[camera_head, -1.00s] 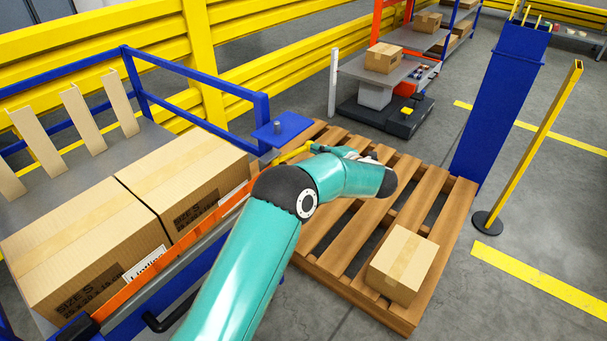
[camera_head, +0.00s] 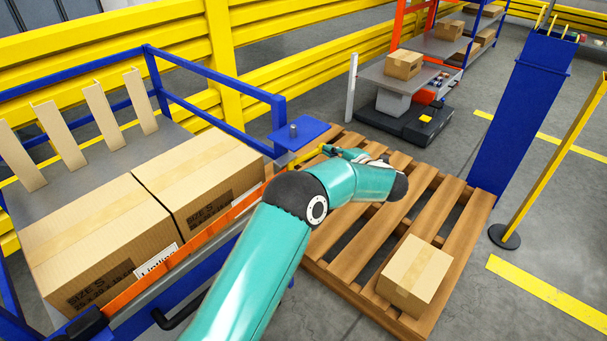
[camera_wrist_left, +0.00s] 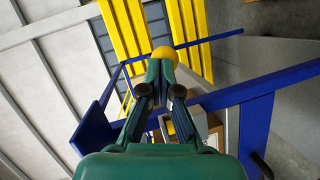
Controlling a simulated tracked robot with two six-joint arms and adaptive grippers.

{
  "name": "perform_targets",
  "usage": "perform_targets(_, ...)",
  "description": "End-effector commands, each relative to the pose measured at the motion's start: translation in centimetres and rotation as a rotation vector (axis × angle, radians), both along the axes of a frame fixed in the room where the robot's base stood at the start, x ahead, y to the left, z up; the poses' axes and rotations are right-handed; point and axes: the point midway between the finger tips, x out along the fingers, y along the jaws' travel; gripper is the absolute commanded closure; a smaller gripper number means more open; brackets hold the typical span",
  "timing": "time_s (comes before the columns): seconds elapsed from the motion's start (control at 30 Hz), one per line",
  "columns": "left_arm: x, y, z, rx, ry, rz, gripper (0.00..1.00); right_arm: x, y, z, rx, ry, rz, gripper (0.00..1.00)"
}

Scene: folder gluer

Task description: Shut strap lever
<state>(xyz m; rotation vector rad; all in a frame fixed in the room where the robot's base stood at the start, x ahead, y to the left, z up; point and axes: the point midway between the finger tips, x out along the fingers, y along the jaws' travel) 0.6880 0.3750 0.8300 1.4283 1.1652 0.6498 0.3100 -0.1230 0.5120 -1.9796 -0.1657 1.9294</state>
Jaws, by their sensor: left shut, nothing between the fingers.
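The strap lever is a thin yellow bar (camera_head: 306,158) beside the blue plate at the near end of the blue frame. In the left wrist view its round yellow knob (camera_wrist_left: 165,55) sits right at my fingertips. My left gripper (camera_head: 331,149) is at the lever's outer end, partly hidden behind my own wrist. In the left wrist view my left gripper (camera_wrist_left: 160,66) has its fingers together with nothing between them. The knob lies just beyond the tips; I cannot tell whether they touch. My right gripper is in neither view.
Two cartons (camera_head: 93,245) stand behind an orange rail on the left. A wooden pallet (camera_head: 349,266) with one small box (camera_head: 414,275) lies below. A blue column (camera_head: 522,120) stands at right.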

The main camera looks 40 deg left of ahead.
Motion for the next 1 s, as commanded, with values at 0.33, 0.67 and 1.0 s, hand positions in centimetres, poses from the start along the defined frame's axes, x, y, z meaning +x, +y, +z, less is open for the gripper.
perform_targets(0.33,-1.3,-4.4,1.5,0.001,-0.003,-0.007,1.00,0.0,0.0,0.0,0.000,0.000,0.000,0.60)
perform_targets(0.67,-0.7,-10.9,2.9,0.001,-0.001,-0.008,1.00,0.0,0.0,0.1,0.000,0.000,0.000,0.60)
perform_targets(1.0,-0.6,-12.9,3.4,0.000,0.001,-0.004,1.00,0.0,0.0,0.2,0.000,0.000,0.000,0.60)
